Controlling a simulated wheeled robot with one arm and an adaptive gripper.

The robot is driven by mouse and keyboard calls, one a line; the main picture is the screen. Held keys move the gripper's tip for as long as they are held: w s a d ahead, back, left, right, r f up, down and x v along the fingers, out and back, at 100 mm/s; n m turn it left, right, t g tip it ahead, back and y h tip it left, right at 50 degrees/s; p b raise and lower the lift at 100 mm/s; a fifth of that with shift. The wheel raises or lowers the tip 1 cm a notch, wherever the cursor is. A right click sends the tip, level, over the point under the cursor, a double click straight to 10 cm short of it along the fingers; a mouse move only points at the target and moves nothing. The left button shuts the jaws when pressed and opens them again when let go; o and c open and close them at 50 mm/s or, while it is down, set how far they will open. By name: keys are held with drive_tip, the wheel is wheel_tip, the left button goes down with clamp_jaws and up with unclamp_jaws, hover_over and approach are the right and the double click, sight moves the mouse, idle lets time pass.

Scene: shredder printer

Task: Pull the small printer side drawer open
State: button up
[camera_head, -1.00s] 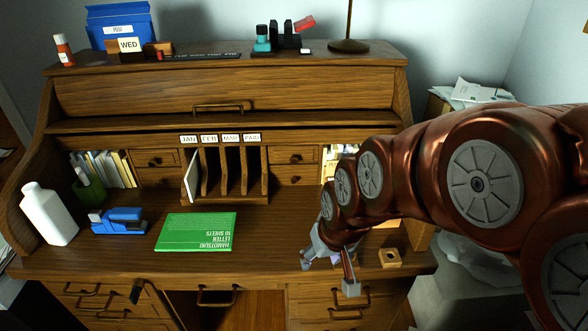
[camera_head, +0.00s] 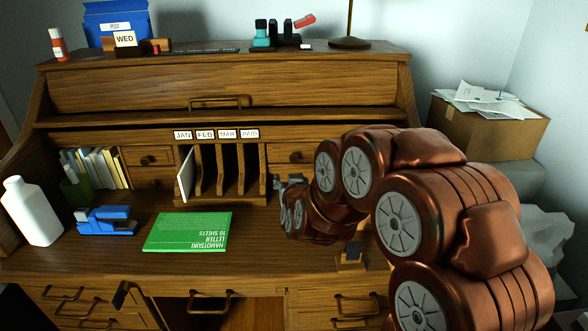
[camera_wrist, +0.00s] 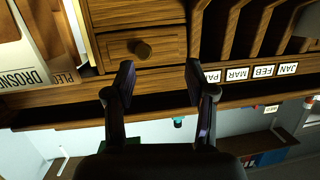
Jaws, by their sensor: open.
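A small wooden drawer (camera_head: 279,156) with a round knob sits right of the labelled slots, closed. It is partly behind my arm in the head view. In the wrist view, which is upside down, the same drawer (camera_wrist: 170,52) and its dark knob (camera_wrist: 143,49) face my gripper. My gripper (camera_wrist: 158,82) is open and empty, with the knob seen between and beyond its fingers, apart from them. In the head view my gripper (camera_head: 283,183) is just below and in front of the drawer. A lower drawer there is hidden by my arm. No printer is recognisable.
Labelled slots (camera_head: 222,175) stand left of my gripper. A green paper pack (camera_head: 187,232), blue stapler (camera_head: 107,220) and white bottle (camera_head: 32,212) lie or stand on the desk. A small wooden block (camera_head: 350,257) is below my arm. A cardboard box (camera_head: 490,130) stands at right.

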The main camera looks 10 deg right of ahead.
sight(294, 160)
drive_tip(key=shift+w+d+f+m+t+h+b, duration=0.15)
drive_tip(key=shift+w+d+t+h, duration=0.3)
drive_tip(key=shift+w, duration=1.3)
drive_tip(key=shift+w+d+f+m+t+h+b, duration=0.1)
drive_tip(key=shift+w+d+t+h+b, duration=0.35)
drive_tip(key=shift+w, duration=1.35)
drive_tip(key=shift+w+d+f+m+t+h+b, duration=0.15)
drive_tip(key=shift+w+d+t, duration=0.5)
drive_tip(key=shift+w, duration=1.1)
drive_tip(key=shift+d, duration=0.15)
clamp_jaws()
